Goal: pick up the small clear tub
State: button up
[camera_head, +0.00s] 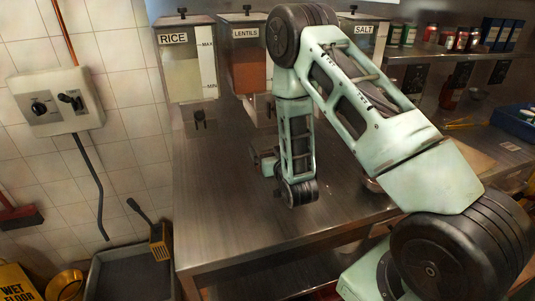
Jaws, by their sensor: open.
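I cannot clearly make out a separate small clear tub; it may be hidden behind my arm or blend with the clear dispensers. My gripper (263,160) hangs low over the steel counter (235,215), left of my wrist, below the lentils dispenser (246,65). Its jaws are open, small and partly hidden by the wrist. I see nothing held between them. The clear lower parts of the rice dispenser (190,75) and the lentils dispenser are behind it.
A salt dispenser (362,32) stands behind my arm. A metal bowl (372,185) is partly hidden by my arm. Jars (430,36) line a shelf at right, with a blue tray (515,122) below. The counter's front left is bare. A grey bin (130,273) stands left of the counter.

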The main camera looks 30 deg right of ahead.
aim_at(265, 138)
jog(key=shift+p+x, duration=1.6)
jog(key=shift+x, duration=1.95)
jog(key=shift+d+f, duration=0.15)
jog(key=shift+f, duration=0.1)
jog(key=shift+s, duration=0.1)
jog(key=c, duration=1.3)
jog(key=shift+r, duration=0.1)
